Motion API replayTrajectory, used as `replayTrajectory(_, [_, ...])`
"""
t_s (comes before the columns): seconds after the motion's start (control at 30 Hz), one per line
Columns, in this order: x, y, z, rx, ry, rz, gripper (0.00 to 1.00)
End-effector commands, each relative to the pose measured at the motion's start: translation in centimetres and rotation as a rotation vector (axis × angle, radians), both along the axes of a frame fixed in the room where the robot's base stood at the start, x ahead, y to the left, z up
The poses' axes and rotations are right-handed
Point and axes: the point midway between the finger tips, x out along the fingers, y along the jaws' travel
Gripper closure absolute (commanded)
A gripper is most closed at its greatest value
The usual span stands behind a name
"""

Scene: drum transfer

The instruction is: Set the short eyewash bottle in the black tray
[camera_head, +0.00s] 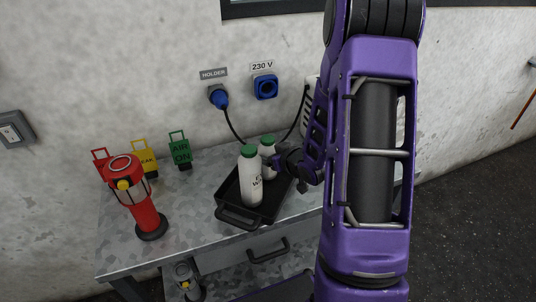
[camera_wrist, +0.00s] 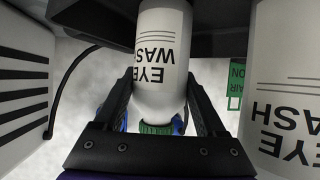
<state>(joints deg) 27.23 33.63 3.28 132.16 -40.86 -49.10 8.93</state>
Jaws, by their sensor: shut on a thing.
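The black tray (camera_head: 232,213) sits on the metal table. The short eyewash bottle (camera_head: 268,150), white with a green cap, is upright over or in the tray's back part. My gripper (camera_head: 273,161) is shut on it from the right. The wrist view, upside down, shows my gripper's fingers (camera_wrist: 160,82) on both sides of the short bottle (camera_wrist: 163,45). A taller eyewash bottle (camera_head: 250,180) stands upright in the tray in front of it and shows large in the wrist view (camera_wrist: 285,90). The short bottle's base is hidden, so I cannot tell whether it touches the tray floor.
A red lamp (camera_head: 146,208) stands on the table (camera_head: 180,240) left of the tray. Red, yellow (camera_head: 145,157) and green tags (camera_head: 180,152) stand at the back left. A blue plug with a cable (camera_head: 219,98) and a blue socket (camera_head: 265,87) are on the wall behind.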

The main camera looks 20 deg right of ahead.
Motion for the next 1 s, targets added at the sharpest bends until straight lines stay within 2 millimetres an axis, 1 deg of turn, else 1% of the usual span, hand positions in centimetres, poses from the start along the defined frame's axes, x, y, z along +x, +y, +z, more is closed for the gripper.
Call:
replayTrajectory(0.07, [0.0,0.0,-0.4,0.0,-0.002,0.0,1.0])
replayTrajectory(0.1, [0.0,0.0,-0.4,0.0,0.0,0.0,0.25])
replayTrajectory(0.23, [0.0,0.0,-0.3,0.0,0.001,0.0,0.02])
replayTrajectory(0.27, [0.0,0.0,-0.3,0.0,0.001,0.0,0.0])
replayTrajectory(0.47, [0.0,0.0,-0.3,0.0,0.001,0.0,0.0])
replayTrajectory(0.6, [0.0,0.0,0.4,0.0,0.001,0.0,0.0])
replayTrajectory(0.67, [-0.8,-0.2,0.6,-0.001,0.001,-0.001,0.0])
replayTrajectory(0.77, [-2.5,-0.6,1.6,-0.001,0.001,-0.003,0.0])
replayTrajectory(1.0, [-7.4,-1.6,4.4,-0.001,0.0,-0.004,0.0])
